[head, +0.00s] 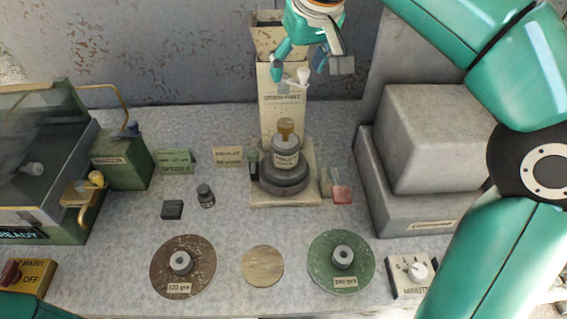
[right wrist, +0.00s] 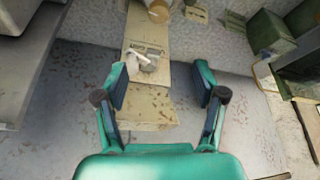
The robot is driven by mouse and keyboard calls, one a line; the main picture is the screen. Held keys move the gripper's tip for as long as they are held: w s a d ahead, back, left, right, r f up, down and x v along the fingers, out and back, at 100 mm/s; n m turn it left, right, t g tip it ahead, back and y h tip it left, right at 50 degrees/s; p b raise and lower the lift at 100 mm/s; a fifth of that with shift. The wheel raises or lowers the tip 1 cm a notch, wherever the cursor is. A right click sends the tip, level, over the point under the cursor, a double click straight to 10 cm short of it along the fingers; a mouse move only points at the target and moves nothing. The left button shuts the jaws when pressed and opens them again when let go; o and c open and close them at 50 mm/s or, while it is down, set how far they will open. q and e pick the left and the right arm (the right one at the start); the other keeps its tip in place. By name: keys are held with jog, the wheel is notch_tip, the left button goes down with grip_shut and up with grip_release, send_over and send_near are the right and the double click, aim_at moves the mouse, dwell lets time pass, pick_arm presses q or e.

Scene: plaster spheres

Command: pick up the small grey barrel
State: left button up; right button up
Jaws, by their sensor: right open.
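A small dark-grey barrel-like container (head: 206,196) with a pale label stands upright on the bench, left of centre. A larger light-grey labelled cylinder (head: 285,152) with a brown top sits on a dark round base at the column's foot; I cannot tell for certain which one the task means. My right gripper (head: 298,66) is open and empty, high in front of the column and well apart from both. In the right wrist view its two fingers (right wrist: 161,85) are spread, with the column between them. My left gripper is not in view.
The cream column (head: 283,108) stands just behind my right gripper. Grey stepped blocks (head: 431,140) are at right, a green machine (head: 122,160) at left. A dark block (head: 172,209) lies beside the small container. Brown (head: 183,245) and green (head: 341,278) discs lie in front.

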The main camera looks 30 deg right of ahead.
notch_tip(320, 180, down, 3)
jog(key=b, duration=0.4)
send_near(287, 125)
jog(key=x, duration=0.7)
jog(key=shift+w+d, duration=0.3)
jog(key=shift+w, duration=0.15)
jog(key=shift+s+a+x, duration=0.1)
jog(key=shift+s+x, duration=0.05)
jog(key=shift+x, duration=1.2)
jog(key=shift+s+a+x, duration=0.15)
jog(key=shift+s+x, duration=0.05)
jog(key=shift+x, duration=1.2)
jog(key=shift+f, duration=0.15)
jog(key=shift+c, duration=0.3)
grip_shut()
